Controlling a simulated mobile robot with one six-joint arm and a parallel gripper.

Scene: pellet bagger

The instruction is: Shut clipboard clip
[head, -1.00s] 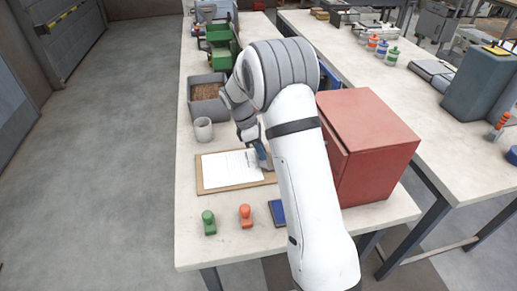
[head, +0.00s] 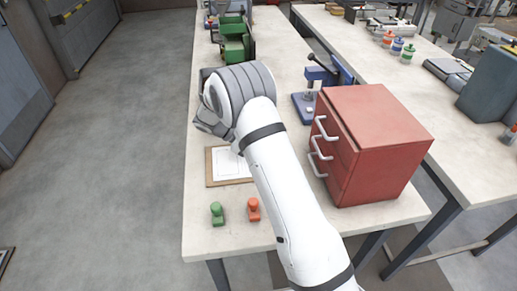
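The brown clipboard (head: 209,166) lies flat on the near left part of the pale bench, with a white printed sheet (head: 232,162) on it. My forearm covers its right end, where the clip is hidden, so I cannot tell whether the clip is open or shut. My wrist is above and beyond the clipboard's far edge. My gripper is hidden behind my own arm links, and I see neither its fingers nor anything held.
A green stamp (head: 217,213) and an orange stamp (head: 253,209) stand near the front edge. A red drawer cabinet (head: 375,145) stands at right, with a blue press (head: 310,98) behind it. Green bins (head: 236,47) stand farther back.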

